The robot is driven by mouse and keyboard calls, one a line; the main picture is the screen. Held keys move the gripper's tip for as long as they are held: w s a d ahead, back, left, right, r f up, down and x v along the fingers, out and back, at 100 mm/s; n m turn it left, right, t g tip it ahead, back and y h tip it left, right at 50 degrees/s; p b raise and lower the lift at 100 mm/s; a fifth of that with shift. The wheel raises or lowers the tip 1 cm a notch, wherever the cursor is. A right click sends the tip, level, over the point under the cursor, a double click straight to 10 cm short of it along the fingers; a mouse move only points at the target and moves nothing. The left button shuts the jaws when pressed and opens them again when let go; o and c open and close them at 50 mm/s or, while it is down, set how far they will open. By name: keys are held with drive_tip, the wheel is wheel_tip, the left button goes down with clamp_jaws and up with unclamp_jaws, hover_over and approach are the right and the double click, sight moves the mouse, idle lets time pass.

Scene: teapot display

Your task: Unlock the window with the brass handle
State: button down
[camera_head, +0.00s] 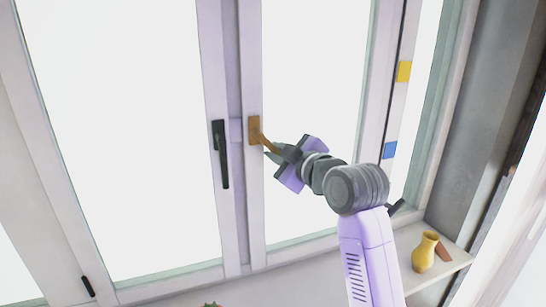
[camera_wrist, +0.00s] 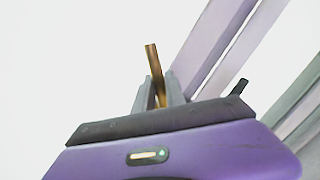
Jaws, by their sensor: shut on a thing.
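The brass handle (camera_head: 254,130) is mounted on the frame of the middle window in the head view. Its lever slants down to the right from the plate, into my gripper (camera_head: 270,154). The gripper is shut on the lever, reaching in from the right. In the wrist view the brass handle (camera_wrist: 153,62) stands up between the two grey fingers of my gripper (camera_wrist: 158,96). The part of the lever between the fingers is partly hidden. The window (camera_head: 318,80) appears closed.
A black handle (camera_head: 220,155) hangs down on the neighbouring window frame to the left. Yellow (camera_head: 403,72) and blue (camera_head: 389,150) squares are on the right frame.

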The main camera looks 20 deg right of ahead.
sight(276, 130)
drive_tip(key=n, duration=0.1)
drive_tip(key=d+r+n, duration=0.1)
drive_tip(key=shift+r+n+h, duration=0.2)
drive_tip(key=shift+n+h, duration=0.1)
drive_tip(key=shift+d+r+n+p, duration=0.3)
drive_tip(key=shift+r+n+p, duration=0.25)
drive_tip(key=shift+n, duration=0.55)
drive_tip(key=shift+d+r+n+h, duration=0.1)
drive_tip(key=shift+r+n+h, duration=0.8)
drive_tip(key=shift+n, duration=0.7)
drive_tip(key=shift+r, duration=0.15)
drive_tip(key=c, duration=1.4)
unclamp_jaws()
drive_tip(key=s+r+b, duration=0.1)
drive_tip(key=s, duration=0.6)
drive_tip(key=shift+s+r+b, duration=0.2)
drive_tip(key=shift+s+b, duration=0.1)
